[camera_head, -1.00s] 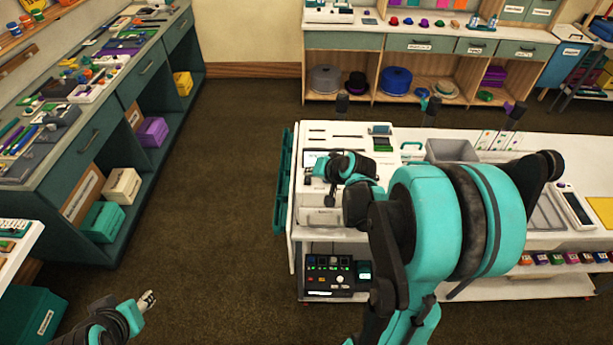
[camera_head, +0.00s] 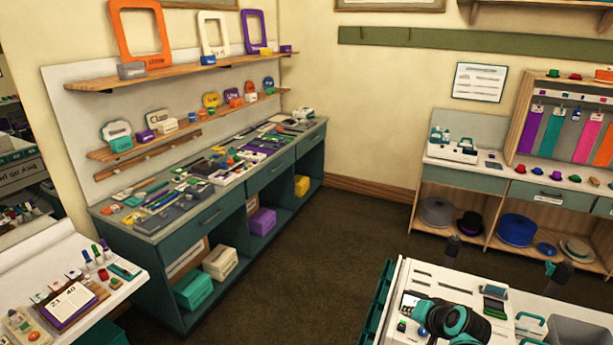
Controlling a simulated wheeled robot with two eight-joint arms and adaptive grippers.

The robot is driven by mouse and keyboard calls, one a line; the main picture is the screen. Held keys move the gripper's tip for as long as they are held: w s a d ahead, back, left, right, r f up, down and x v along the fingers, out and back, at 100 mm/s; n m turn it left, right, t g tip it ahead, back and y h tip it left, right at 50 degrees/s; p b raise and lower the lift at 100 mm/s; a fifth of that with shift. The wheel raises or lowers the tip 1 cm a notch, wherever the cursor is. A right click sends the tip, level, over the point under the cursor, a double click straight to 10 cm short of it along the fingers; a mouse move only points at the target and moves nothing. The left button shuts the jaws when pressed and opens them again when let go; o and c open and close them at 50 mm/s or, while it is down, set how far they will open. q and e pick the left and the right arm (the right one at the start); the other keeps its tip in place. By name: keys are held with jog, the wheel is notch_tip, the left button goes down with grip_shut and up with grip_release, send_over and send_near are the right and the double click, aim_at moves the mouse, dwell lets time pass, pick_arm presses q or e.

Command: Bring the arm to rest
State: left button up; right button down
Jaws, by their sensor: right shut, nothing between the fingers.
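My right gripper (camera_head: 420,312) is in the head view at the bottom right, black with teal parts. It is shut and empty. It is over the left part of the white worktable (camera_head: 393,322), above a white panel with small items. Most of my right arm is cut off by the bottom edge of the picture. My left gripper and left arm are out of view.
A grey bin (camera_head: 578,332) stands on the worktable right of the gripper. A long teal bench (camera_head: 232,212) with tools runs along the left wall. A shelf unit with hats (camera_head: 470,224) stands at the back right. The brown floor (camera_head: 300,270) between them is clear.

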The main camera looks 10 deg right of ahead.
jog(key=s+a+f+n+g+b, duration=0.1)
jog(key=s+a+f+n+b, duration=0.3)
jog(key=s+a+b, duration=0.2)
jog(key=s+a+f+n+b, duration=0.3)
jog(key=s+a+b, duration=0.3)
jog(key=s+a, duration=0.3)
jog(key=shift+s+f+n+g+h, duration=0.35)
jog(key=shift+s+f, duration=0.45)
jog(key=shift+s, duration=0.4)
